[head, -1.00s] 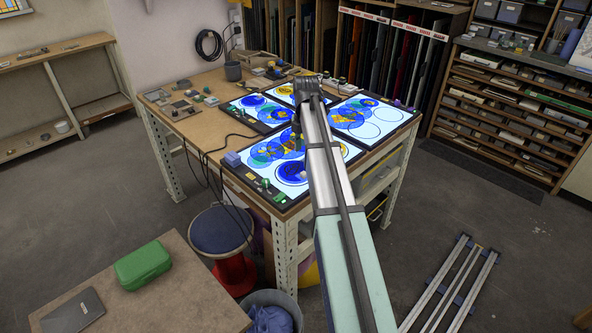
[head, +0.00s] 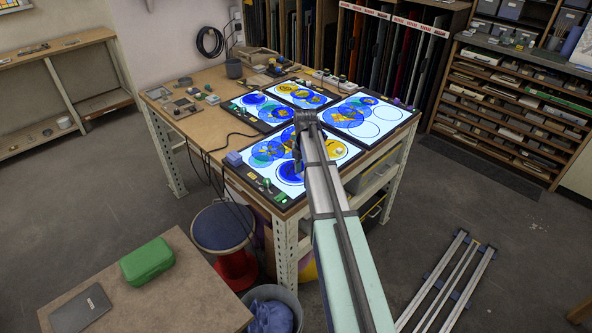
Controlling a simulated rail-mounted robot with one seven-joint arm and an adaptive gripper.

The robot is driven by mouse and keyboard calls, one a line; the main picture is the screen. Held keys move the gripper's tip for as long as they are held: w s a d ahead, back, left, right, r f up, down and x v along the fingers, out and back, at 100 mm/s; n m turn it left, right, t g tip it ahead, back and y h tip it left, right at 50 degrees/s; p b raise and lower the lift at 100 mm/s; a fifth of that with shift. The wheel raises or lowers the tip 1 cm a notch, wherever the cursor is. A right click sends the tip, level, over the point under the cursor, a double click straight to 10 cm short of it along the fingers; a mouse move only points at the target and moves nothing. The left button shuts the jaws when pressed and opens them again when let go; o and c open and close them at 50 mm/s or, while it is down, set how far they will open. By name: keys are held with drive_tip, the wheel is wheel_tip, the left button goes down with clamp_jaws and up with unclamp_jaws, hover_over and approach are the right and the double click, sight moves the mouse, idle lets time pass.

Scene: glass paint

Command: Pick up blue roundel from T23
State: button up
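Blue roundels lie among yellow and teal ones on lit white panels on the wooden table. The nearest panel (head: 322,177) holds a dark blue roundel (head: 290,173) at its near side, with lighter blue and teal discs (head: 262,153) beyond it. The right panel holds a large blue roundel (head: 343,115) and a smaller one at its far edge. I cannot read any label, so I cannot tell which spot is T23. My arm reaches over the nearest panel, its end joint (head: 305,118) above it. My gripper is hidden or too small to make out there.
Small items and a grey cup (head: 233,69) stand on the table's left and back. Cables run over the left edge. A stool (head: 222,228) and bin (head: 272,312) stand below the near side.

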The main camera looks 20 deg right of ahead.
drive_tip(key=shift+f, duration=0.2)
clamp_jaws()
drive_tip(key=shift+r, duration=0.1)
